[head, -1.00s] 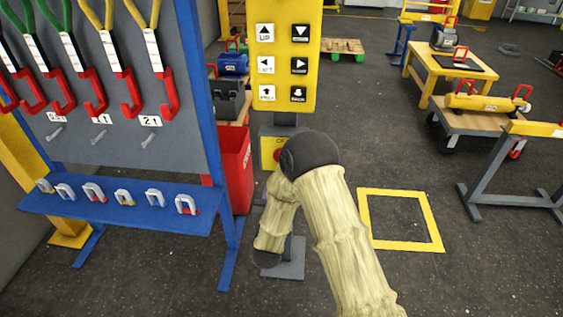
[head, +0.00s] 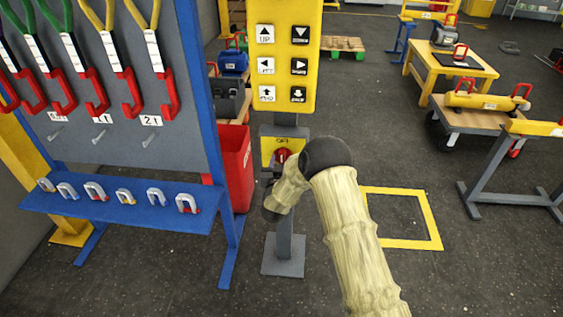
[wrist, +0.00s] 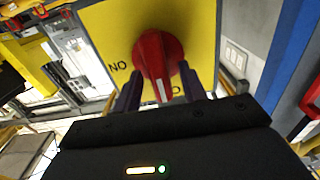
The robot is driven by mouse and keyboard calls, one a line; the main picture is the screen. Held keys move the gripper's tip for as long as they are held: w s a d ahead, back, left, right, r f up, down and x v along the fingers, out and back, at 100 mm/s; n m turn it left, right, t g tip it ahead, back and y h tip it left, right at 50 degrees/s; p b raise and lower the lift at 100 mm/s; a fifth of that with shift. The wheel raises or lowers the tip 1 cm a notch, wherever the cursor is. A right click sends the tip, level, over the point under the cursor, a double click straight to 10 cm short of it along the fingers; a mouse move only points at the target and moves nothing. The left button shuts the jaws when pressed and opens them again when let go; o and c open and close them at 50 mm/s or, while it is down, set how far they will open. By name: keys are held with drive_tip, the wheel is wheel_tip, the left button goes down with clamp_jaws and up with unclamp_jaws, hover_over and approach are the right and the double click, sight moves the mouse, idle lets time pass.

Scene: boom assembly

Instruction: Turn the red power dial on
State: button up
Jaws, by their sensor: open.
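The red power dial (wrist: 158,62) is on a yellow plate (wrist: 112,28) in the wrist view, with a white mark on its handle. Black letters show on the plate beside it, partly hidden. In the head view the dial (head: 283,155) shows on the post below the yellow button panel, just left of my arm's dark joint. My gripper (wrist: 158,88) is open, with one dark finger on each side of the dial's handle. I cannot tell whether the fingers touch it.
The yellow button panel (head: 284,58) stands above the dial on a grey post (head: 284,245). A red bin (head: 235,165) and a blue rack (head: 120,205) with shackles stand left. A yellow floor square (head: 405,243) lies right, with open floor around it.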

clamp_jaws()
drive_tip(key=shift+f+m+b, duration=0.1)
drive_tip(key=shift+m+b, duration=0.2)
drive_tip(key=shift+b, duration=0.15)
drive_tip(key=m+b, duration=0.5)
drive_tip(key=b, duration=0.1)
drive_tip(key=m+b, duration=0.6)
drive_tip(key=d+f+m+b, duration=0.1)
drive_tip(key=m+b, duration=0.5)
drive_tip(key=shift+d+f, duration=0.1)
drive_tip(key=shift+m, duration=0.3)
